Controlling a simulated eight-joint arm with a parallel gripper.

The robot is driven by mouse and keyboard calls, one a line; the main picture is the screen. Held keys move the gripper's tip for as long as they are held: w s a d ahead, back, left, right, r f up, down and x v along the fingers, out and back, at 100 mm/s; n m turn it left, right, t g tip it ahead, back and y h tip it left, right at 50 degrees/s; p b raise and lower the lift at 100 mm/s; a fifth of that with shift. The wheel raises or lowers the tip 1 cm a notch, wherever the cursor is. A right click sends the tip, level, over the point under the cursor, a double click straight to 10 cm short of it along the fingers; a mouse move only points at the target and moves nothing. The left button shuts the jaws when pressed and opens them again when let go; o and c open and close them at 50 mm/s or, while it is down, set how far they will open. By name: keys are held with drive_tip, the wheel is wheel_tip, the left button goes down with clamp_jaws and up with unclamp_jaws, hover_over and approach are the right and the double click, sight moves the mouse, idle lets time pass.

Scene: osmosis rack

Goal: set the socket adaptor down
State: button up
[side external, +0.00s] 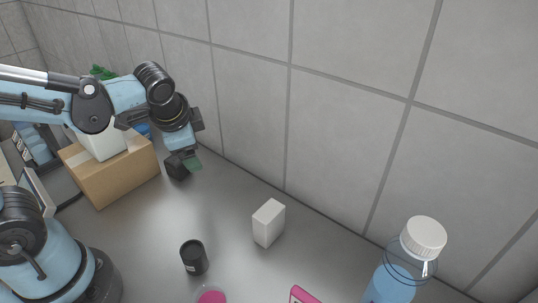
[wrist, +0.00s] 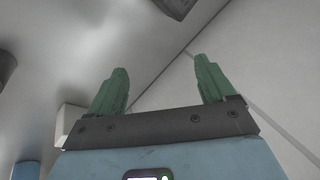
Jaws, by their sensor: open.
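My gripper (side external: 192,163) is low over the grey table near the wall, just right of the cardboard box. In the wrist view its two green fingers (wrist: 160,78) stand wide apart with nothing between them. A small dark blocky object (side external: 176,168), perhaps the socket adaptor, shows beside the fingers in the side view, partly hidden by the gripper. I cannot tell there whether they touch. A dark square-edged object (wrist: 178,4), likely the same one, is cut off at the top of the wrist view, apart from the fingertips.
A black cylinder (side external: 194,258) and a white box (side external: 268,223) stand on the table (side external: 150,235). A blue bottle with a white cap (side external: 424,238) is at right. The cardboard box (side external: 118,176) is left of my gripper, and the tiled wall (side external: 330,130) is close behind.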

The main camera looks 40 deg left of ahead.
sight(176, 158)
drive_tip(key=w+a+f+m+g+y, duration=0.1)
drive_tip(key=m+y, duration=0.1)
drive_tip(key=m, duration=0.1)
drive_tip(key=w+a+f+m+g+y, duration=0.1)
drive_tip(key=f+m+y, duration=0.1)
drive_tip(key=y, duration=0.1)
drive_tip(key=w+a+f+m+g+y, duration=0.1)
drive_tip(key=f+m+g+y, duration=0.1)
drive_tip(key=m+y, duration=0.1)
drive_tip(key=shift+w+a+f+m, duration=0.1)
drive_tip(key=shift+w+a+m, duration=0.1)
drive_tip(key=shift+m, duration=0.1)
drive_tip(key=shift+s+d+f+m+g+y, duration=0.1)
drive_tip(key=shift+s+f+m+g+y, duration=0.25)
drive_tip(key=shift+f+m+y, duration=0.15)
drive_tip(key=shift+s+d+f+m+g+y, duration=0.1)
drive_tip(key=shift+s+f+m+g+y, duration=0.1)
drive_tip(key=shift+f+m+g+y, duration=0.3)
drive_tip(key=shift+x, duration=3.75)
drive_tip(key=shift+r, duration=0.2)
drive_tip(key=c, duration=1.2)
drive_tip(key=shift+r, duration=0.1)
